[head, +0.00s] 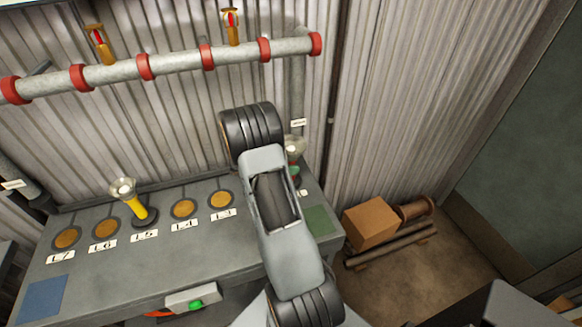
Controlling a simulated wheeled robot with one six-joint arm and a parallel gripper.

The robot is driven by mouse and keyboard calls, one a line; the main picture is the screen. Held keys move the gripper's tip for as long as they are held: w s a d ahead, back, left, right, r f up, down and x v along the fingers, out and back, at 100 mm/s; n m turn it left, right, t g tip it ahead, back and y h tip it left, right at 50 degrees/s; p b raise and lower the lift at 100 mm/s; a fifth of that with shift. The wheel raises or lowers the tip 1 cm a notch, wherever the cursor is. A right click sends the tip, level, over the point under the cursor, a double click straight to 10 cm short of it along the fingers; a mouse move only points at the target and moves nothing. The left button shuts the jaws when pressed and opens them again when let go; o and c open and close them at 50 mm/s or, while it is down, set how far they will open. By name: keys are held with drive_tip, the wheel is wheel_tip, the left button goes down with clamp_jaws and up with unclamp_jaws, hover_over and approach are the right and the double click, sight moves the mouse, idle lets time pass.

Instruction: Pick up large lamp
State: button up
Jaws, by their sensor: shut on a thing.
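A lamp with a yellow stem and a pale flared head (125,193) stands upright on the bench at the label L5, with a dark round base. A second lamp with a similar pale head (295,148) shows just right of my arm, with a bit of green below the head. My arm hides most of this second lamp, so I cannot tell whether it stands on the bench or is held. I cannot tell which lamp is the large one. My gripper is hidden behind my arm.
The grey bench (85,277) has several round tan pads beside labels, a blue square (42,298) and a green square (320,220). A pipe with red collars (180,62) runs along the corrugated wall. A cardboard box (370,223) and dark pipes lie on the floor at right.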

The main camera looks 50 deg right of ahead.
clamp_jaws()
drive_tip(key=shift+r, duration=0.15)
